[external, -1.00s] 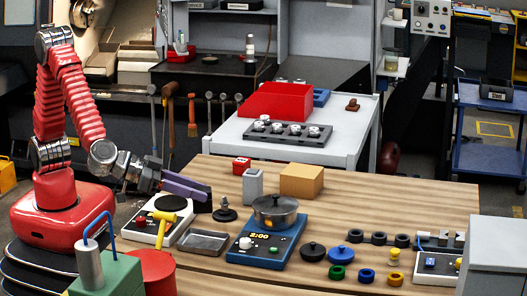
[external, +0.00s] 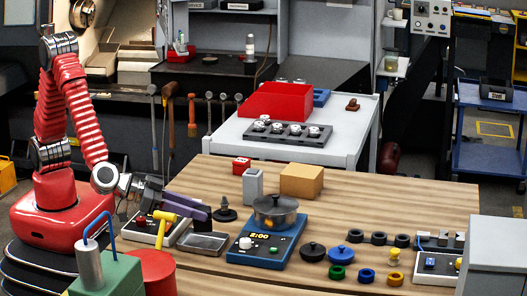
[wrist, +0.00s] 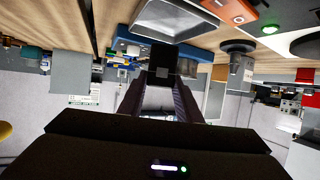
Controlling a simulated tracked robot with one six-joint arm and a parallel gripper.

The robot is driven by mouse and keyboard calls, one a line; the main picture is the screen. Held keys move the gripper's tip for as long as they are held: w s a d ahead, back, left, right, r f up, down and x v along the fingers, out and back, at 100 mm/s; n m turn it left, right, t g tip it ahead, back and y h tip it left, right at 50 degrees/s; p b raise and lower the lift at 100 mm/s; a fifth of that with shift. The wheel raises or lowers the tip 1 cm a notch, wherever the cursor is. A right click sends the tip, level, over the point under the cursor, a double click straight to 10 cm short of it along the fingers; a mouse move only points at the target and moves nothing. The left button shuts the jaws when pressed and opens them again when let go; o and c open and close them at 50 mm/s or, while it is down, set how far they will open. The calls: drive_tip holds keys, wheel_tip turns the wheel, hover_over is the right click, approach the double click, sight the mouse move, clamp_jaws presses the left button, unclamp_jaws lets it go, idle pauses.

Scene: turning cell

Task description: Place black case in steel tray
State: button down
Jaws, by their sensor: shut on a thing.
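The black case (wrist: 165,58) is between my fingertips in the wrist view. The steel tray (external: 203,243) is a shallow, empty-looking metal tray on the wooden table. My gripper with the case is above the table, just behind and over the tray's far side as pictured; the exact height cannot be told. In the wrist view the tray (wrist: 172,20) shows beyond the case, near the top edge.
A dark stamp-like weight (external: 225,211) stands behind the tray. Bare wood lies in front.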

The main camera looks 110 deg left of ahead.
sight(195, 225)
drive_tip(key=shift+f, duration=0.3)
drive_tip(key=shift+f, duration=0.1)
drive_tip(key=shift+f, duration=1.8)
drive_tip(key=shift+f, duration=0.1)
drive_tip(key=c, duration=1.3)
unclamp_jaws()
